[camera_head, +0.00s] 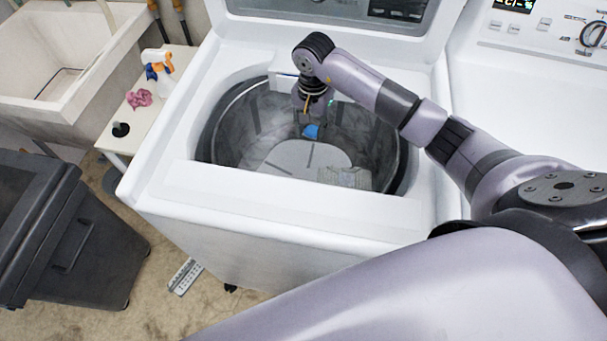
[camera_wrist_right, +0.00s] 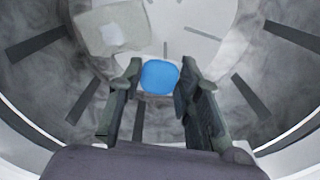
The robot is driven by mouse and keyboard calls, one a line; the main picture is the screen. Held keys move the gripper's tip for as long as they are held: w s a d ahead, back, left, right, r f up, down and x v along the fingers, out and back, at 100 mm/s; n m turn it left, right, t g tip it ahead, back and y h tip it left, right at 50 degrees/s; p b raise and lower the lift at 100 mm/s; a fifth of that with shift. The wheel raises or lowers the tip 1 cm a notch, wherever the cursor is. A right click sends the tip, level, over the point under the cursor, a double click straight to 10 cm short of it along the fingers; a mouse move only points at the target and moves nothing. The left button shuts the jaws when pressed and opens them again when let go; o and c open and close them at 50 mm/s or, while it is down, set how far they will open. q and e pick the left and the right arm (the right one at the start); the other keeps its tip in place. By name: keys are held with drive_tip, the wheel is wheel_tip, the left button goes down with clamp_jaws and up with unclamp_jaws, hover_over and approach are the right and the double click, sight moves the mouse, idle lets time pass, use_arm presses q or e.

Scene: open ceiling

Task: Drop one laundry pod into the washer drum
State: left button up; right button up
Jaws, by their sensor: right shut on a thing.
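The white top-loading washer (camera_head: 260,208) stands with its lid up, and its grey metal drum (camera_head: 250,130) is open. My right gripper (camera_head: 312,124) reaches down into the drum's opening. It is shut on a blue laundry pod (camera_head: 311,131), which hangs above the drum floor. In the right wrist view the pod (camera_wrist_right: 159,77) sits between the two fingertips of the gripper (camera_wrist_right: 160,85), with the drum floor (camera_wrist_right: 180,25) behind it. A pale, patterned cloth-like item (camera_head: 345,177) lies at the drum's bottom. My left gripper is not in view.
A second white machine (camera_head: 535,100) stands at right. At left are a utility sink (camera_head: 75,110), a small white table (camera_head: 135,130) with a spray bottle (camera_head: 157,65) and a pink cloth (camera_head: 139,98), and a dark bin (camera_head: 95,250). The washer's rim surrounds my right gripper.

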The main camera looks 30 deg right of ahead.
drive_tip(key=o, duration=1)
drive_tip(key=shift+c, duration=0.2)
drive_tip(key=shift+r, duration=0.15)
drive_tip(key=shift+r, duration=0.35)
wheel_tip(320, 180, up, 11)
